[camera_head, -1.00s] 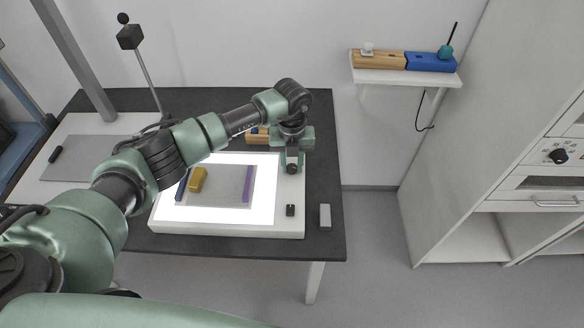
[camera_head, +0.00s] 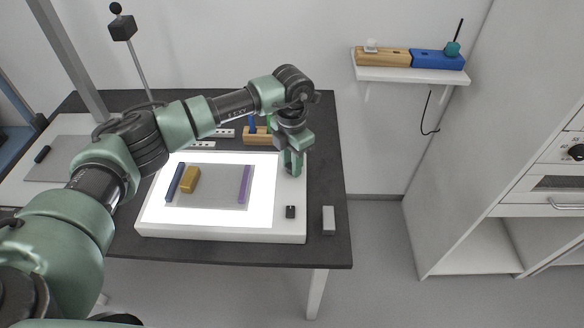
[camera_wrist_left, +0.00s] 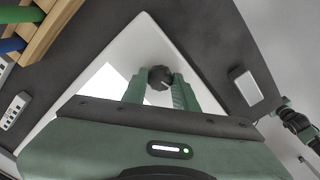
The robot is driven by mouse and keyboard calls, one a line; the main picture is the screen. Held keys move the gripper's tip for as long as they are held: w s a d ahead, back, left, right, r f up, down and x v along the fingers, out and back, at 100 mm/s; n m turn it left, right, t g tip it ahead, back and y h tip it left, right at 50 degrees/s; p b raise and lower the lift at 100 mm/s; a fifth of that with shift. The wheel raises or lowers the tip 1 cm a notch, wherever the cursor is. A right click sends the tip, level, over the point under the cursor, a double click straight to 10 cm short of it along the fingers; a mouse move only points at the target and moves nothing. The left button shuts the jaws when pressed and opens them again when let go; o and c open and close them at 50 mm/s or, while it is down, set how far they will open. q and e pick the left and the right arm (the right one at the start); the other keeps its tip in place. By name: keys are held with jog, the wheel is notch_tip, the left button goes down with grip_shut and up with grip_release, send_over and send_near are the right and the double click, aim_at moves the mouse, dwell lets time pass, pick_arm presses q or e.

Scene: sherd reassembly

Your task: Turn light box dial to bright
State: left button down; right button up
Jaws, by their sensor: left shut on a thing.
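The light box (camera_head: 215,229) lies on the dark table with its panel glowing white. Its round dark dial (camera_wrist_left: 160,78), with a light pointer mark, is near a corner of the box. My left gripper (camera_head: 293,169) points down over the right side of the light box. In the left wrist view its two green fingers (camera_wrist_left: 160,84) stand on either side of the dial, shut on it. In the head view the fingers hide the dial. A dark arm part at the right edge of the wrist view may be my right gripper (camera_wrist_left: 284,104), too small to read.
On the panel are a blue strip (camera_head: 175,182), an ochre sherd (camera_head: 190,180) and a purple strip (camera_head: 244,184). A small black piece (camera_head: 291,212) sits on the box's front right. A grey block (camera_head: 328,220) lies beside it. A wooden rack (camera_head: 258,136) stands behind.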

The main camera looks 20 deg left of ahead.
pick_arm(q)
jog(key=shift+m+b, duration=0.7)
jog(key=shift+m, duration=0.6)
jog(key=c, duration=1.1)
grip_release()
notch_tip(320, 180, up, 8)
jog(key=p, duration=0.4)
jog(key=shift+f, duration=0.1)
